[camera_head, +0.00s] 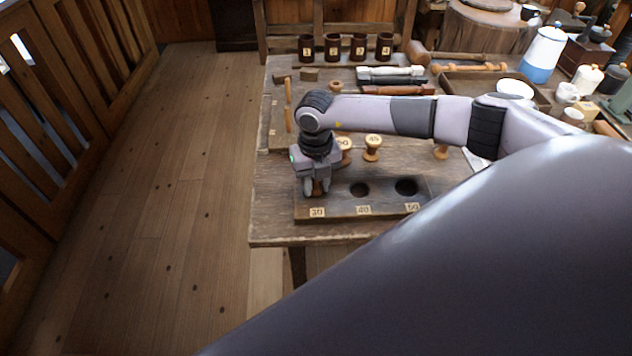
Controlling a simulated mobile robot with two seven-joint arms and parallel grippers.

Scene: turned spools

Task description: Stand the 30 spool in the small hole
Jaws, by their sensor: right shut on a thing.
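A wooden block (335,213) lies at the table's front edge, with labels 30, 40 and 50 along its front. The middle hole (359,189) and the large hole (406,187) are empty. My right gripper (317,191) points down over the block's left end, behind the 30 label, and is shut on the 30 spool. Its fingers hide most of that spool and the small hole, so I cannot tell how far the spool is in. The 50 spool (344,145) and another labelled spool (373,141) stand behind the block. My left gripper is not in view.
A further wooden spool-like piece (441,151) stands to the right, partly behind my arm. Several dark numbered cups (333,47) line the back. A tray (460,83), a blue-and-white pot (543,54) and tools fill the back right. The table's front left corner is clear.

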